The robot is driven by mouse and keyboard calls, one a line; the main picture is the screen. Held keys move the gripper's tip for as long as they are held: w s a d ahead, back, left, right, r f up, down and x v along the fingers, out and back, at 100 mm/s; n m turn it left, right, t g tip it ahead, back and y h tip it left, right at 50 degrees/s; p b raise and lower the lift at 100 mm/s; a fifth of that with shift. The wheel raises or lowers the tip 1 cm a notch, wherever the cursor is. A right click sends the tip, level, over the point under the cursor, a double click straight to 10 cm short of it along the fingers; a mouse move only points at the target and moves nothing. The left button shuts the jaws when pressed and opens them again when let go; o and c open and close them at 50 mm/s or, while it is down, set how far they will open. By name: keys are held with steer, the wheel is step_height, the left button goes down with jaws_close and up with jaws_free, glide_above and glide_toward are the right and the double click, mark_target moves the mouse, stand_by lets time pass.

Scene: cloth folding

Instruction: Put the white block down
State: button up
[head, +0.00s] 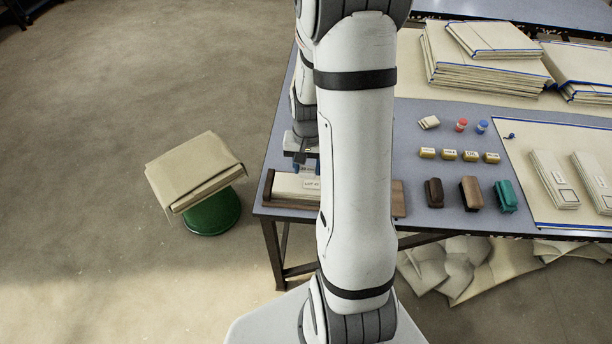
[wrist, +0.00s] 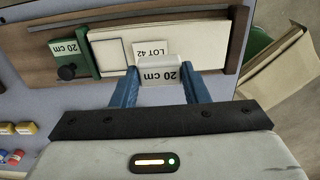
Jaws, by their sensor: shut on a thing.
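The block appears over the near edge of a folded cream cloth (wrist: 205,45) with a "LOT 42" tag. I cannot tell whether the block touches the cloth. The cloth lies in a brown wooden tray (wrist: 165,17). In the head view, my gripper (head: 305,167) is over the tray's left part (head: 268,188); my arm hides much of the tray, and I cannot make out the block there.
A green slide (wrist: 88,54) with a "20 cm" label and dark knob crosses the tray. Several tan blocks (head: 449,155), and dark, brown and green (head: 507,196) pieces stand to the right. A green stool (head: 213,215) bearing cloth (head: 196,170) stands left of the table.

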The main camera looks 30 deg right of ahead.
mark_target(307, 169)
steer(key=shift+f, duration=1.85)
steer(key=shift+f, duration=0.1)
steer(key=shift+f+b, duration=0.15)
steer(key=shift+b, duration=0.15)
steer(key=o, duration=1)
steer(key=shift+c, duration=0.2)
